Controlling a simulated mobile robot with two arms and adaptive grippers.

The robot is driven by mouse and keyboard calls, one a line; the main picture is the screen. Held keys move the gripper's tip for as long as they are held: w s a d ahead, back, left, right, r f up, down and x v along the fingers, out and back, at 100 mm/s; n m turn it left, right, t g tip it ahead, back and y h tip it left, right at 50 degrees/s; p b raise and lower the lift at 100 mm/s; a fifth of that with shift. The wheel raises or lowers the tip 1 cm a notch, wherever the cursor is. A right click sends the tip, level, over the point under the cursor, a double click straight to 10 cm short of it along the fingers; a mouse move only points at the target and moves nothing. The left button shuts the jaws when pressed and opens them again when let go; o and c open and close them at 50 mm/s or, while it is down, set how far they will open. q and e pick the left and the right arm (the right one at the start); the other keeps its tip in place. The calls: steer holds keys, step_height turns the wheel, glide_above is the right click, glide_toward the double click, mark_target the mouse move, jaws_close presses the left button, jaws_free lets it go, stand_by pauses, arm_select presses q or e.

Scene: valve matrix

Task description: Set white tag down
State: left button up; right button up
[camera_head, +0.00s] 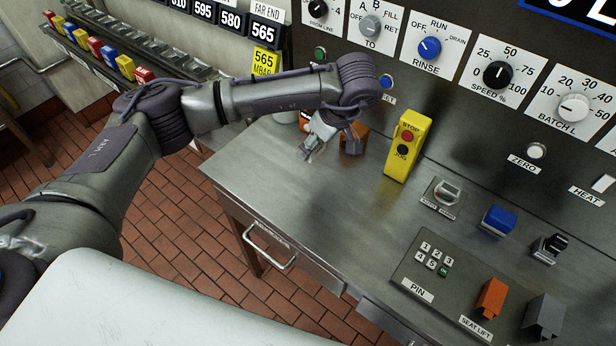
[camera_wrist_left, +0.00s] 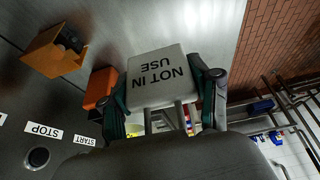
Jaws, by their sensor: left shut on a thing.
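The white tag (camera_wrist_left: 157,66) is a small pale plate with "NOT IN USE" in dark letters, upside down in the left wrist view. My left gripper (camera_wrist_left: 162,90) is shut on it, with one dark green-grey finger at each side of the tag. In the head view my left gripper (camera_head: 320,136) is over the back left part of the steel worktop (camera_head: 270,165). The tag's face cannot be made out there. Whether the tag touches the worktop is not clear. My right gripper is in neither view.
An orange block (camera_head: 354,141) stands close beside my left gripper; an orange housing (camera_wrist_left: 55,55) shows in the wrist view. A yellow STOP/JOG box (camera_head: 407,146) stands further right. The keypad (camera_head: 435,260) is near the front. The worktop's middle is clear.

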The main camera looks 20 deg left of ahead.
mark_target(319, 155)
arm_select(q)
step_height(319, 155, down, 6)
steer(key=shift+r+p, duration=0.2)
steer(key=shift+p, duration=0.55)
steer(key=shift+f+p, duration=0.55)
steer(key=shift+f, duration=1.55)
steer(key=o, duration=1)
steer(key=shift+c, duration=0.2)
